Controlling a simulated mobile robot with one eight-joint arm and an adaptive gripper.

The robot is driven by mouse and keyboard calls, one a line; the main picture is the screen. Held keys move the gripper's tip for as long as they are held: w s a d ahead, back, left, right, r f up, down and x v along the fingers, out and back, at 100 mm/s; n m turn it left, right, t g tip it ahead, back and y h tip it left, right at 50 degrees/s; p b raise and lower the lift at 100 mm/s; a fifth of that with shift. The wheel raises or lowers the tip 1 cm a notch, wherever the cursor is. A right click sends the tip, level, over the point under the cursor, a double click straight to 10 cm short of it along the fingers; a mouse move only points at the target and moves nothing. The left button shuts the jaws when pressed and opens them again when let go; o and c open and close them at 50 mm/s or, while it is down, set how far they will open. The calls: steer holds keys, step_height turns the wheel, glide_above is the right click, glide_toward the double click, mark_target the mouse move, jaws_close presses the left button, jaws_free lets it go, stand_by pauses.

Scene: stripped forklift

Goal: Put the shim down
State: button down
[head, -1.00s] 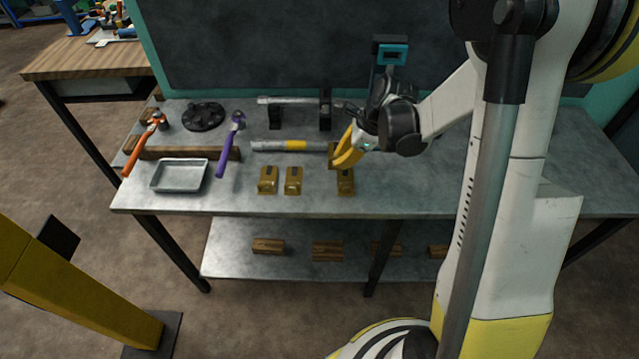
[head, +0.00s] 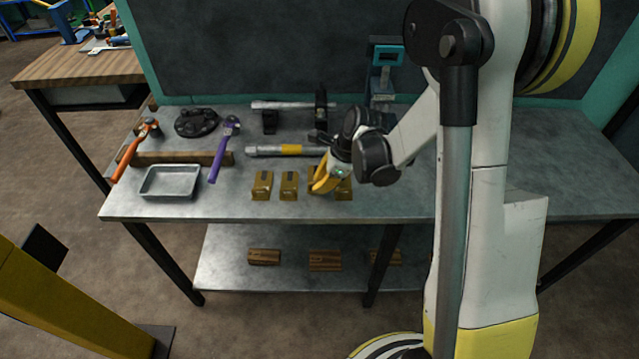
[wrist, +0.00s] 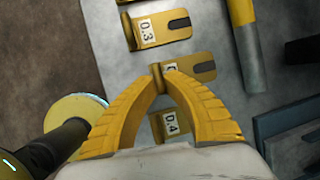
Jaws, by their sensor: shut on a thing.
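My gripper (head: 316,190) is shut on a brass-coloured shim; in the wrist view the fingertips (wrist: 160,72) pinch its raised tab. The held shim (wrist: 194,70) has a slot at its far end and a label mostly hidden by a finger. It lies in line with the other shims, at or just above the bench top; I cannot tell if it touches. A shim marked 0.3 (wrist: 160,28) is on one side and a shim marked 0.4 (wrist: 172,123) is on the other. In the head view the shims left of my gripper (head: 262,186) (head: 289,186) and right of it (head: 344,189) stand apart.
The grey metal bench (head: 400,205) carries a bar with a yellow band (head: 290,150) behind the shims. A blue-topped device (head: 386,55) stands behind.

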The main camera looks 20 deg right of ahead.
steer(key=c, duration=1.6)
jaws_free()
steer(key=shift+o, duration=0.2)
steer(key=shift+r+p, duration=0.4)
steer(key=p+v, duration=0.4)
steer(key=v, duration=0.8)
steer(key=s+a+r+n+t+h, duration=0.1)
steer(key=s+r+n+t, duration=0.1)
steer(key=s+r+n, duration=0.4)
steer(key=s+a+r+n+t+h, duration=0.2)
steer(key=s+r+n, duration=0.5)
steer(key=n, duration=0.9)
steer(key=shift+s+a+h, duration=0.3)
steer(key=shift+s+a, duration=0.05)
steer(key=shift+s, duration=1.5)
